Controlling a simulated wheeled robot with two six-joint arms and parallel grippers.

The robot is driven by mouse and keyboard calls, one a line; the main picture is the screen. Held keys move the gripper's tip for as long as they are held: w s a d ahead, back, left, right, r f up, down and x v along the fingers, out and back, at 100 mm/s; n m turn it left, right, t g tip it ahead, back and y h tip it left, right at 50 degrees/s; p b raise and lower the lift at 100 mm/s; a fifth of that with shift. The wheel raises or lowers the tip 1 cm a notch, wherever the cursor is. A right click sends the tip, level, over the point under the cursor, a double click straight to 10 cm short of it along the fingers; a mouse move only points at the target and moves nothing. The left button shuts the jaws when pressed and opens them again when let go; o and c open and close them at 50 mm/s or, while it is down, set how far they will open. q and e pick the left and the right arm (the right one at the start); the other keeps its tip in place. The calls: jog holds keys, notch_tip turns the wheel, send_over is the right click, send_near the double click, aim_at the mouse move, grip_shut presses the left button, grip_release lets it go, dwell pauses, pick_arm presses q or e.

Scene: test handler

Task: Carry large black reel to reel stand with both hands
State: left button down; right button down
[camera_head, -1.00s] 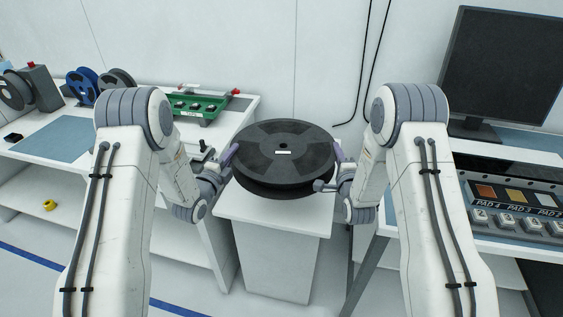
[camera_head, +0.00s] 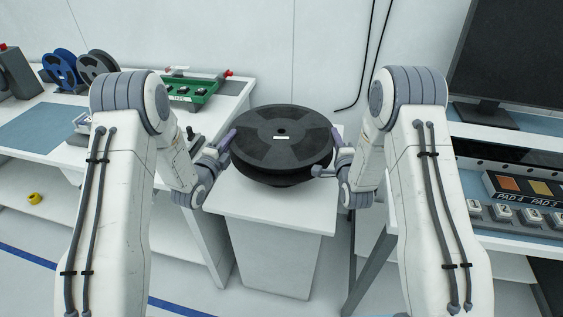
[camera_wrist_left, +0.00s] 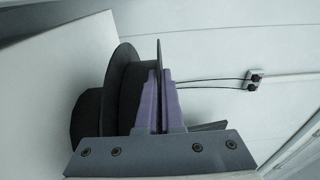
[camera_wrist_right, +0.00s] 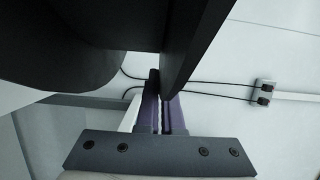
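The large black reel (camera_head: 255,137) lies flat above the white-topped pedestal (camera_head: 290,217) in the middle. A small pale label shows on its upper face. My left gripper (camera_head: 232,138) is at its left rim; in the left wrist view its purple fingers (camera_wrist_left: 158,98) close on both sides of the reel's flange (camera_wrist_left: 136,75). My right gripper (camera_head: 338,150) is at the right rim; in the right wrist view its fingers (camera_wrist_right: 163,112) are shut on the flange edge (camera_wrist_right: 195,45). A dark patch shows under the reel; I cannot tell whether it is shadow. No stand is clearly identifiable.
On the left table (camera_head: 85,148) stand a blue reel (camera_head: 60,70), a dark reel (camera_head: 93,64) and a green tray (camera_head: 195,92). A monitor (camera_head: 510,60) and a panel of labelled pads (camera_head: 520,188) are at right. A yellow roll (camera_head: 34,198) lies on the lower left shelf.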

dwell(0.4)
